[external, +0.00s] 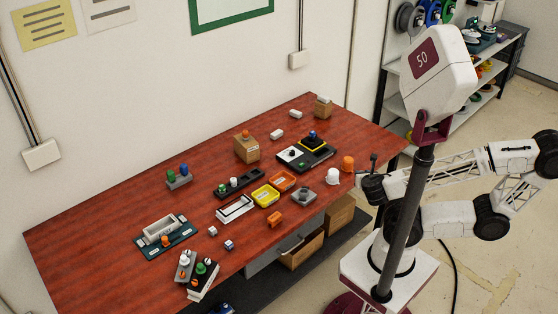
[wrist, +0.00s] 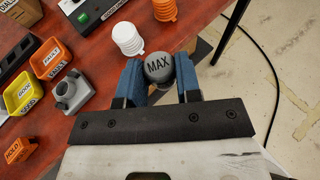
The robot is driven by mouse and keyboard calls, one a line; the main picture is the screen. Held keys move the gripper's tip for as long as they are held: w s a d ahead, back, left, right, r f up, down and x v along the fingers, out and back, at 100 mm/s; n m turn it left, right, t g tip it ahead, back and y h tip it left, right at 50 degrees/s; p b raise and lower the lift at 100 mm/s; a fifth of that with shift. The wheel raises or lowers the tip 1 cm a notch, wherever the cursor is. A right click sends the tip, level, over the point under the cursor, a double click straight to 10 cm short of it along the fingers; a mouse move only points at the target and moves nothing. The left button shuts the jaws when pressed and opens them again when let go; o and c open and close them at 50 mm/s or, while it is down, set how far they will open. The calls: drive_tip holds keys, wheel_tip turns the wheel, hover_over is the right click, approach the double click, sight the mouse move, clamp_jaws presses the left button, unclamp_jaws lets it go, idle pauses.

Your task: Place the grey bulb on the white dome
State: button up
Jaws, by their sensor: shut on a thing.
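The grey bulb (wrist: 158,67), a round grey knob marked "MAX", sits between the two blue fingers of my gripper (wrist: 160,78) in the wrist view. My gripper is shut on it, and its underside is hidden. In the external view my gripper (external: 371,180) is at the table's right front edge, where I cannot make out the bulb. The white dome (external: 333,176) stands on the table just left of my gripper. It also shows in the wrist view (wrist: 128,38), ahead and left of the bulb and apart from it, with a ribbed body.
An orange ribbed dome (external: 347,163) stands beside the white one. A grey socket block (external: 304,196), yellow tray (external: 265,195) and orange tray (external: 282,181) lie to the left. A black-and-white device (external: 306,153) with a blue knob is behind. The red table (external: 120,213) has bare areas.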

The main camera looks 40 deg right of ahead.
drive_tip(key=shift+w, duration=0.2)
drive_tip(key=shift+w+d+f, duration=0.25)
drive_tip(key=shift+w, duration=2.35)
drive_tip(key=shift+w+d+f, duration=0.25)
drive_tip(key=shift+w+d, duration=0.05)
drive_tip(key=shift+w, duration=2.3)
drive_tip(key=shift+w+d+f, duration=0.25)
drive_tip(key=shift+w, duration=2.35)
drive_tip(key=shift+f, duration=1.75)
drive_tip(key=shift+f, duration=0.1)
drive_tip(key=o, duration=0.9)
drive_tip(key=shift+f, duration=0.1)
